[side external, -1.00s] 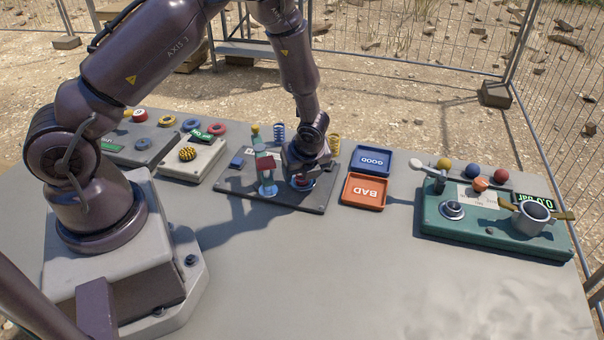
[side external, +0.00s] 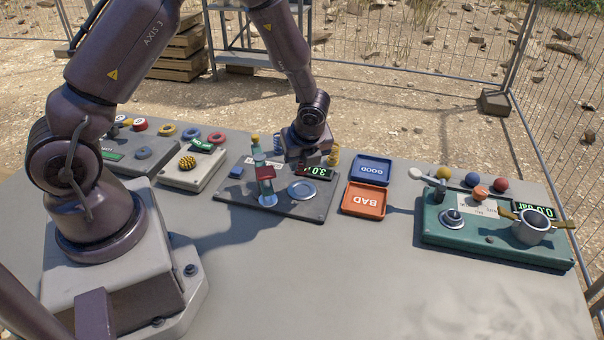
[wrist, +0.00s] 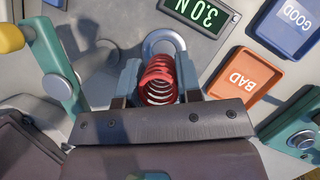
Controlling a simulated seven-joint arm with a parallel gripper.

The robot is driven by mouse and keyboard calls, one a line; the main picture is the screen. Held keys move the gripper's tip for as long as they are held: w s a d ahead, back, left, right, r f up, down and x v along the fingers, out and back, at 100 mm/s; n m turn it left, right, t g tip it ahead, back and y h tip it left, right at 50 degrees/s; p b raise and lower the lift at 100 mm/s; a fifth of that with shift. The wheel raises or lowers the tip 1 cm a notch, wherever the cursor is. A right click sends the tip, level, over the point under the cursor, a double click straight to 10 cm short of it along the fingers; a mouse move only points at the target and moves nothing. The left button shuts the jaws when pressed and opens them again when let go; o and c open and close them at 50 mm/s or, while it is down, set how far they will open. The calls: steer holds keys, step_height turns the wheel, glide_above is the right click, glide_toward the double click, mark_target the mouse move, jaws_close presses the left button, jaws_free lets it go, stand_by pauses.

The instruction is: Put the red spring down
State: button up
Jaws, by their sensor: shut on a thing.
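The red spring (wrist: 158,80) shows coiled between the two fingers of my gripper (wrist: 157,86) in the wrist view. My gripper is shut on it. In the side view my gripper (side external: 306,160) is above the dark test plate (side external: 238,197), behind the round pale pad (side external: 302,191); I cannot make out the spring there. The pad also shows beyond the spring in the wrist view (wrist: 163,36), and its top is bare in the side view. The orange BAD tray (side external: 362,215) and the blue GOOD tray (side external: 368,183) are right of the plate, both empty.
A green display (side external: 316,173) reads 3.0 N. A lever press with a red block (side external: 265,173) stands left of the pad. A yellow spring (side external: 333,158) stands behind my gripper. A green station with a metal cup (side external: 530,228) is at right. The front table is clear.

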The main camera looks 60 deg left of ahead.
steer(key=v, duration=0.4)
steer(key=shift+w+a+r, duration=0.1)
steer(key=shift+w+r, duration=0.2)
steer(key=shift+w, duration=0.05)
steer(key=s+d+r+m+t, duration=0.1)
steer(key=s+d+r+m, duration=0.15)
steer(key=d, duration=0.55)
steer(key=m, duration=0.1)
glide_above(364, 197)
steer(key=s+d, duration=0.1)
steer(key=shift+h, duration=0.3)
step_height(364, 197, down, 9)
steer(key=shift+s+d+f, duration=0.15)
steer(key=shift+f, duration=0.1)
steer(key=shift+w+f, duration=0.25)
steer(key=shift+f, duration=1.65)
steer(key=o, duration=0.5)
steer(key=shift+f, duration=0.15)
steer(key=o, duration=0.5)
